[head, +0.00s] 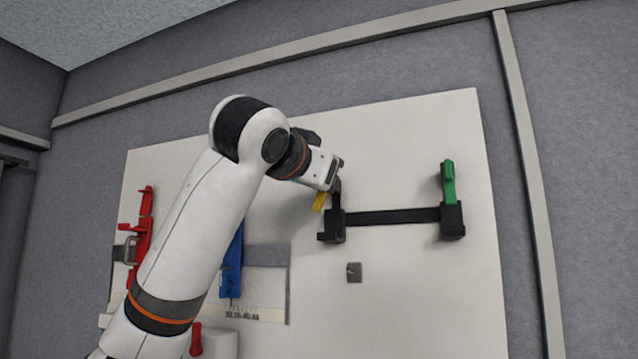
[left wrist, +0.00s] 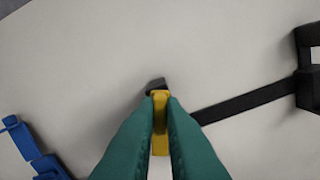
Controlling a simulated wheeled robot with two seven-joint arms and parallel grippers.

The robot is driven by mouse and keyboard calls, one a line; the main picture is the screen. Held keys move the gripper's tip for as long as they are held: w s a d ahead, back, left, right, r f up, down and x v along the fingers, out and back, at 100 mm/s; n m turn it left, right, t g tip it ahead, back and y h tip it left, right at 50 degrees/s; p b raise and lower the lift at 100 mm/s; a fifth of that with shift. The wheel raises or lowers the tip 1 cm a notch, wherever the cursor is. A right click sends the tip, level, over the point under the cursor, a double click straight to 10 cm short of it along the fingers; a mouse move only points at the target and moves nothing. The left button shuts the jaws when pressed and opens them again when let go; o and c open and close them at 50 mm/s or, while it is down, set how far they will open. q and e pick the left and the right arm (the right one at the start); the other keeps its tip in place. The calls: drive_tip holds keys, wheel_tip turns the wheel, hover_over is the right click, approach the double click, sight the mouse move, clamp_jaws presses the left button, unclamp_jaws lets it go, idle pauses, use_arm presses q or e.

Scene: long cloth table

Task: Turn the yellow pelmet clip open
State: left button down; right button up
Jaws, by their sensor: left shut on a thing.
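The yellow pelmet clip (head: 319,201) shows as a small yellow piece just below my left gripper (head: 333,190) in the head view, at the left end of a black bar. In the left wrist view the yellow clip (left wrist: 160,118) lies between the two green fingers of my left gripper (left wrist: 160,102), which is shut on it. A dark block (left wrist: 156,85) shows just beyond the fingertips. The clip's far side and its pivot are hidden by the fingers. My right gripper is not in view.
The black bar (head: 393,216) runs right to a black bracket with a green clip (head: 448,182). A small grey plate (head: 354,272) sits below. Red fittings (head: 136,235) and a blue fitting (head: 232,265) are at left on the white board (head: 420,300).

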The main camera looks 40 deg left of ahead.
use_arm(q)
drive_tip(key=shift+m+p, duration=1.6)
drive_tip(key=shift+m, duration=5.3)
drive_tip(key=c, duration=1.6)
unclamp_jaws()
drive_tip(key=shift+c, duration=0.2)
drive_tip(key=shift+o, duration=0.6)
drive_tip(key=shift+s+r, duration=0.1)
drive_tip(key=b+v, duration=0.6)
drive_tip(key=v, duration=0.6)
